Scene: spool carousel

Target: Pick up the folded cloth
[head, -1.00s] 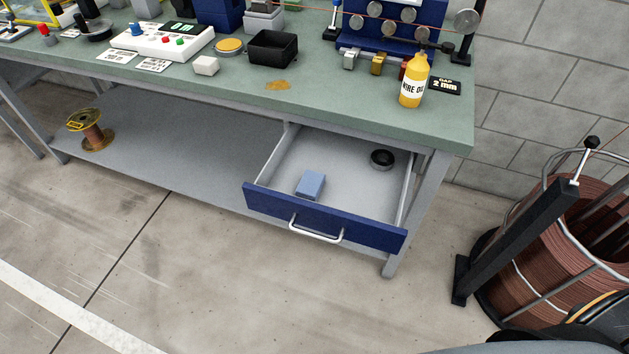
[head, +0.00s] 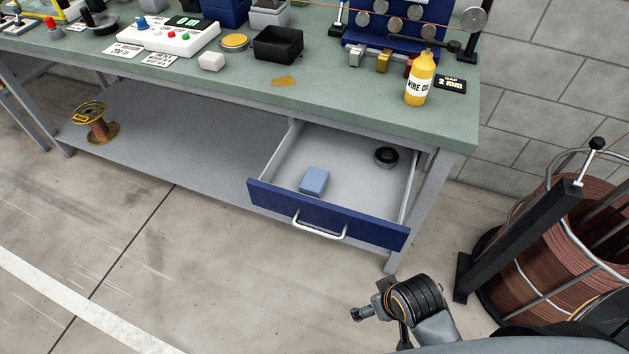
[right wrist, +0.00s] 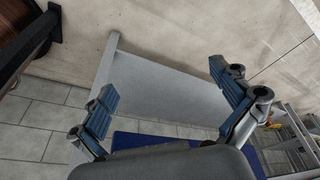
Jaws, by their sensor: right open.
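The folded cloth (head: 314,181) is a small light-blue block-like bundle. It lies on the floor of the open drawer (head: 325,217), near the blue front panel. My right gripper (head: 372,313) shows in the head view below and to the right of the drawer, outside it and apart from the cloth. In the right wrist view its two blue-padded fingers (right wrist: 162,78) are spread wide with nothing between them. The cloth does not show in that view. My left gripper is not in view.
A black ring-shaped roll (head: 386,157) lies at the drawer's back right. The green workbench top (head: 330,104) overhangs the drawer's rear. A copper wire drum (head: 590,235) with a dark post (head: 520,235) stands at right.

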